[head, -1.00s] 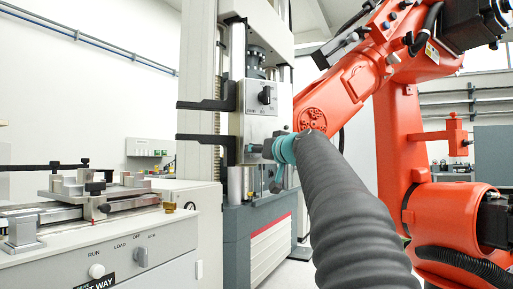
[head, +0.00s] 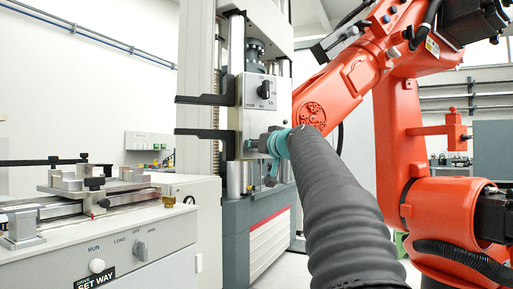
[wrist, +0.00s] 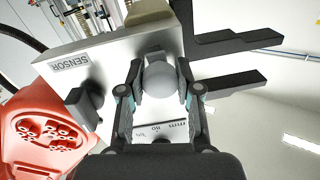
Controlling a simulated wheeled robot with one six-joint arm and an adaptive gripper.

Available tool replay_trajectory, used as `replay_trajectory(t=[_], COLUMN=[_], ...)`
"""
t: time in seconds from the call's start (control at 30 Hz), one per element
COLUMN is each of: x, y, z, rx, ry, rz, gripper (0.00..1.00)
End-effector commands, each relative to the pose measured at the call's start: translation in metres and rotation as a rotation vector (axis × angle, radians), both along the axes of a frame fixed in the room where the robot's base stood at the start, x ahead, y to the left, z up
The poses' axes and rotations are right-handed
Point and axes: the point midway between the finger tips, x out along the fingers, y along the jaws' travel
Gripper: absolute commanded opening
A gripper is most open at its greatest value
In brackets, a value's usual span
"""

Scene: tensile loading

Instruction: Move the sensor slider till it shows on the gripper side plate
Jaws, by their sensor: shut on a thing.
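The sensor plate is a pale metal panel (head: 250,115) on the front of the testing machine. It has a black knob (head: 263,89). In the wrist view the plate (wrist: 110,65) carries an upside-down SENSOR label, the black knob (wrist: 86,108) at left, and a white marked label strip (wrist: 161,131) with upside-down print. My gripper (head: 262,144) is at the plate's lower part. In the wrist view my gripper (wrist: 160,92) has its fingers shut on a grey rounded slider knob (wrist: 160,78). The slider's track and exact setting are hidden.
Two black arms (head: 205,99) stick out left of the plate. A grey bench with a clamp fixture (head: 95,185) and RUN and LOAD controls stands at front left. An orange robot arm (head: 390,130) stands close at right.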

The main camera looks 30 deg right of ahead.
Motion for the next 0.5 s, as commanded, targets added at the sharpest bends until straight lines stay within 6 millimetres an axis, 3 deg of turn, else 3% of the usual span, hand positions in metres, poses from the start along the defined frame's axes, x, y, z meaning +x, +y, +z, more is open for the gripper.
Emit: replay_trajectory(t=[0.37, 0.4, 0.47, 0.5], x=[0.0002, 0.0001, 0.0002, 0.0001], y=[0.0001, 0.0001, 0.0001, 0.0001], z=[0.0055, 0.0056, 0.0055, 0.0055], rx=[0.0, 0.0, 0.0, 0.0], ry=[-0.001, -0.001, 0.0, 0.0], rz=[0.001, 0.001, 0.001, 0.001], gripper=[0.0, 0.43, 0.58, 0.6])
